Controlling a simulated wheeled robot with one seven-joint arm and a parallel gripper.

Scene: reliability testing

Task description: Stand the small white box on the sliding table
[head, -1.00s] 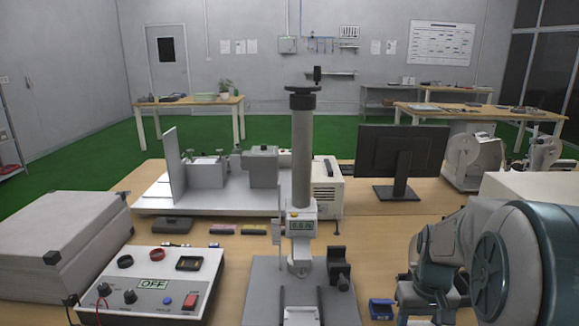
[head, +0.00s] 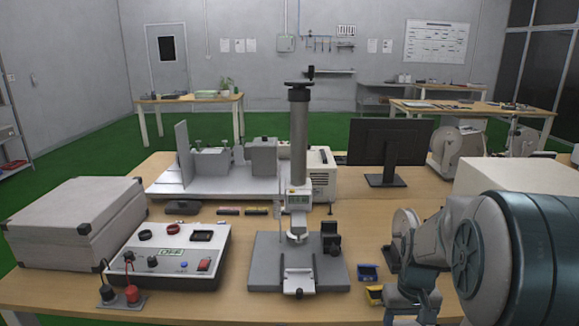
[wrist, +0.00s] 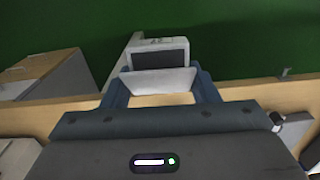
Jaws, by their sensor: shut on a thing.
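My gripper (wrist: 161,91) shows in the wrist view with its two blue-grey fingers on either side of a small white box (wrist: 160,79). It is shut on this box, which has a dark face framed in white on its far part. The tabletop shows below it between the fingers. In the head view a test stand stands upright on a grey base plate, with a small white sliding table (head: 298,281) at its front, apparently empty. My arm is at the right of the head view; its gripper and the box cannot be made out there.
A control box (head: 173,250) and a large grey case (head: 75,222) stand left of the stand. A monitor (head: 389,147) and a long white fixture (head: 222,187) stand behind.

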